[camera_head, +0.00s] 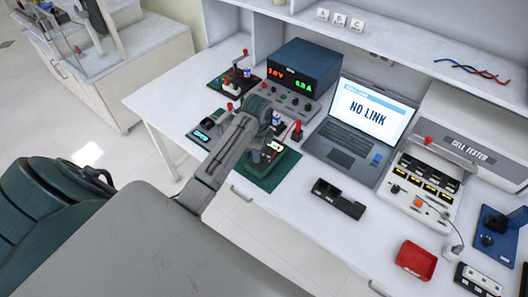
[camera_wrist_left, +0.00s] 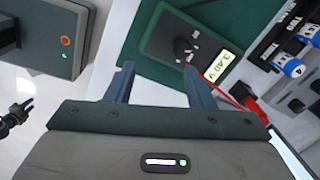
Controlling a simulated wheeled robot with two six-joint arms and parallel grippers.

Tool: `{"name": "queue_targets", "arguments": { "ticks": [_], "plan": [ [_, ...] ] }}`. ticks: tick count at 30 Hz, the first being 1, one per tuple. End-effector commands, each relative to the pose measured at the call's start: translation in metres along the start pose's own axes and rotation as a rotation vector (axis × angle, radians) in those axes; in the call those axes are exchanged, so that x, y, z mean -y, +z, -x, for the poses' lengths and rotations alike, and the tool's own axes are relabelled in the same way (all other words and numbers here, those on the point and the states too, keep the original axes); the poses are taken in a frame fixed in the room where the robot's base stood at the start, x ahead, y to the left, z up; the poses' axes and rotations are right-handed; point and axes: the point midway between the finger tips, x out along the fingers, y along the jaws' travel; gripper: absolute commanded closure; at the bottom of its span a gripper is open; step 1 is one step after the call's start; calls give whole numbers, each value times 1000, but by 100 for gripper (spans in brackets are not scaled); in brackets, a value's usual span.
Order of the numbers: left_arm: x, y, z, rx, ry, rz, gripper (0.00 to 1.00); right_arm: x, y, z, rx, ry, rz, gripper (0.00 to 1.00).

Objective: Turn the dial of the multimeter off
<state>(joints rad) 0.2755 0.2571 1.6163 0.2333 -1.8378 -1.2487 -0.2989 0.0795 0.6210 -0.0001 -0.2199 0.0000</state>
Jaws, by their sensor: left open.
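The multimeter (camera_wrist_left: 180,35) is a dark box with a black dial (camera_wrist_left: 184,46) and a lit display (camera_wrist_left: 222,66) showing digits. It lies on a green mat (camera_wrist_left: 130,45). In the head view my left arm hides much of the multimeter, and its lit display (camera_head: 274,145) shows beside the wrist. My left gripper (camera_wrist_left: 159,68) is open and empty, its two fingers apart and pointing toward the multimeter. The dial lies just beyond the right fingertip in the wrist view; I cannot tell whether they touch.
A power supply (camera_head: 302,72) and a laptop (camera_head: 365,128) reading "NO LINK" stand behind the green mat (camera_head: 272,182). A black tray (camera_head: 338,198) and a red tray (camera_head: 416,260) lie to the right. Battery cells (camera_wrist_left: 290,64) and a red part (camera_wrist_left: 248,98) are close to my gripper.

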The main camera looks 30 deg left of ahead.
Motion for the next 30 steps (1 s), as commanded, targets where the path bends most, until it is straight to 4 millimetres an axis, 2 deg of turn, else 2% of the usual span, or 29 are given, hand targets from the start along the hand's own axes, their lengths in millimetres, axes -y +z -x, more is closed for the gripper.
{"name": "queue_targets", "arguments": {
  "ticks": [1,4,7,10,14,24,30],
  "plan": [
    [13,0,8,-3,6,-34,51,0,0,0,0,0,0,64],
    [30,2,18,-8,23,-106,51,0,0,1,0,0,0,64],
    [39,2,23,-13,36,-149,51,0,0,1,0,0,0,64],
    [40,3,20,-15,41,-162,51,0,0,3,0,0,0,64],
    [39,2,5,-15,43,-162,51,-1,-1,9,0,0,0,64],
    [36,2,-58,-14,42,-161,51,-2,-1,24,2,0,0,64],
    [36,2,-79,-14,39,-160,51,-2,-1,27,2,0,0,64]
  ]
}}
